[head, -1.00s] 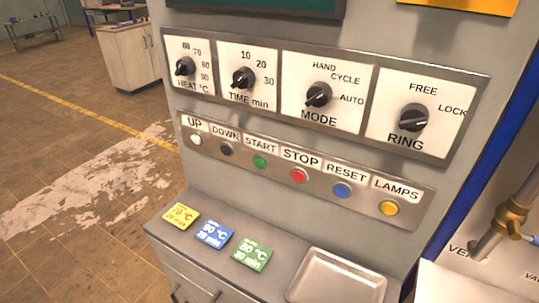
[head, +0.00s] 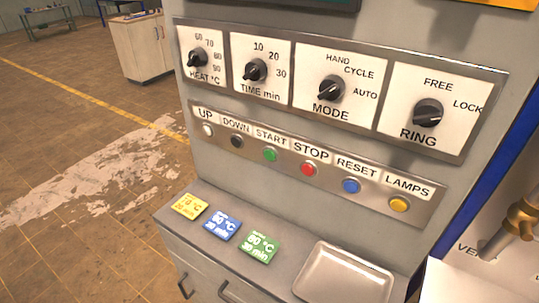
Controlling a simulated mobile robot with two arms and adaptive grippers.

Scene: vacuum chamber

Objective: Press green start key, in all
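The green START key (head: 270,154) sits in the lower button row of the control panel (head: 318,172), under its START label. It stands between the black DOWN key (head: 237,141) and the red STOP key (head: 308,168). No gripper or arm shows in the head view, and nothing covers the green key. The white UP key (head: 208,130), blue RESET key (head: 351,185) and yellow LAMPS key (head: 399,204) are in the same row.
Above are the HEAT (head: 198,58), TIME (head: 255,69), MODE (head: 330,88) and RING (head: 427,112) knobs. Yellow (head: 189,206), blue (head: 222,226) and green (head: 260,247) cards and a metal tray (head: 344,277) lie on the ledge below. Open floor is at left.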

